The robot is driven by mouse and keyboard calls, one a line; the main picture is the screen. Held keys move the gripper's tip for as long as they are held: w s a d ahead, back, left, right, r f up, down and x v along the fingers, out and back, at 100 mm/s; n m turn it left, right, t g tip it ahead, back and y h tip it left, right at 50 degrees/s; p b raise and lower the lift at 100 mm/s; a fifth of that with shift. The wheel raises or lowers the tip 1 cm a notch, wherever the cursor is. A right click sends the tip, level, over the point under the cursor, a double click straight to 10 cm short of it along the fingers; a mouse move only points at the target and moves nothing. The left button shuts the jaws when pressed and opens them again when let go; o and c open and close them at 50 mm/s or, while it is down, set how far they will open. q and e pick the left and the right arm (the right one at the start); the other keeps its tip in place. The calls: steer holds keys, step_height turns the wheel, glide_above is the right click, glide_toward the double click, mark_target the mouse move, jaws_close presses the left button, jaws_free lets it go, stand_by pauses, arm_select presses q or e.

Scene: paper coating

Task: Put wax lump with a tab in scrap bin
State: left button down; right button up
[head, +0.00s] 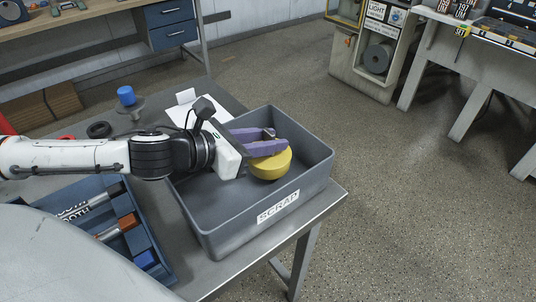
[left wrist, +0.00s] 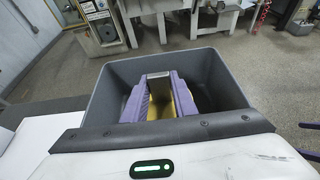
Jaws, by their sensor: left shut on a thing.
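The wax lump (head: 271,165) is a round yellow block. In the head view it is inside the rim outline of the grey scrap bin (head: 225,233), which has a "SCRAP" label on its front. My left gripper (head: 272,141) has purple fingers and is shut on the lump's tab, over the bin. In the left wrist view the gripper (left wrist: 160,98) shows between the bin walls (left wrist: 220,75), with a grey tab between the fingers and some yellow wax (left wrist: 184,100) beyond. I cannot tell whether the lump touches the bin floor.
A blue tray (head: 125,200) with tools stands left of the bin. The bin sits near the table's right edge (head: 338,195), with open floor beyond.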

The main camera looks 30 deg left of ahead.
arm_select(q)
step_height(320, 180, down, 3)
steer(key=shift+f+b, duration=0.2)
steer(key=shift+b, duration=0.15)
steer(key=shift+f, duration=0.1)
steer(key=c, duration=1.4)
jaws_free()
steer(key=shift+c, duration=0.2)
